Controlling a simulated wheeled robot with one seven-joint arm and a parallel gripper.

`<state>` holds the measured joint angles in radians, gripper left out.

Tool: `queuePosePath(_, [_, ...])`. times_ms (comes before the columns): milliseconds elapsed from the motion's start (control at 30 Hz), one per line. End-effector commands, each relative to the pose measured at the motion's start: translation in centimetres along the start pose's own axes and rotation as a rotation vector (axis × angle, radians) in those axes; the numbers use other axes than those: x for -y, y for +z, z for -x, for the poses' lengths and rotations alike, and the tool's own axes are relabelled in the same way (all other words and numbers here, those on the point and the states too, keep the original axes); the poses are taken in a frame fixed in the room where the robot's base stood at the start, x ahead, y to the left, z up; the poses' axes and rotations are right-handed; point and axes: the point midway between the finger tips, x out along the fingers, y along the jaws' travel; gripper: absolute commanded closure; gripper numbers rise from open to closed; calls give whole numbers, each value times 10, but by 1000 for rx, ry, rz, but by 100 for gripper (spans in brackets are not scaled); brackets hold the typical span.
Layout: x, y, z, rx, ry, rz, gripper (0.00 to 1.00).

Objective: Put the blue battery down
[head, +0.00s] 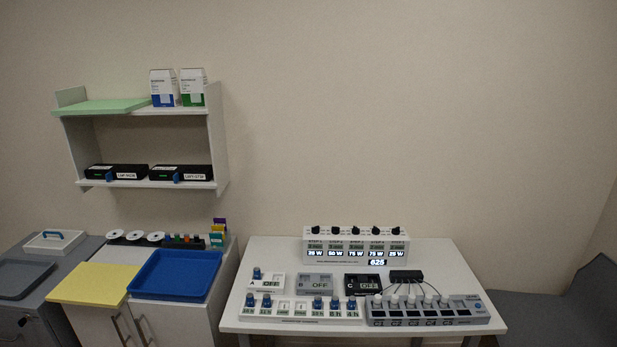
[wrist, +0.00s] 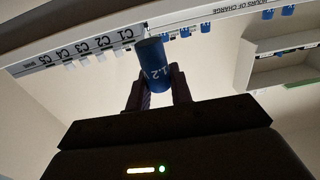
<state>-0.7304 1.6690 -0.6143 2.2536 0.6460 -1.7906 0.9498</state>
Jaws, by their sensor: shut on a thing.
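In the wrist view my gripper (wrist: 158,88) is shut on a blue battery (wrist: 153,66) marked 1.2 V. The battery is held between both fingers and projects past their tips. Whether it touches anything cannot be told. My gripper does not show in the head view. Several other blue batteries stand in the white charge rack (head: 299,320) on the white table, in its left and right slots. The rack's middle slots show no blue battery. Another blue battery (head: 256,273) stands in the white box A (head: 264,284).
Grey box B (head: 314,284) and black box C (head: 361,285) read OFF. A grey rack (head: 480,315) marked C1 onward holds white-topped items with wires to a black block (head: 406,276). A panel with knobs (head: 356,244) stands behind. A blue tray (head: 175,275) lies left.

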Motion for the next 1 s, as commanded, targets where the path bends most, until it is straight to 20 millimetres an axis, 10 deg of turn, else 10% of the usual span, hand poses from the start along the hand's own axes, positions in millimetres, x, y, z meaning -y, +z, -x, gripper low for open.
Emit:
queuePosePath(300, [-1, 43, 36, 1, 1, 2, 100])
queuePosePath(1000, [-1, 43, 36, -1, 2, -1, 100])
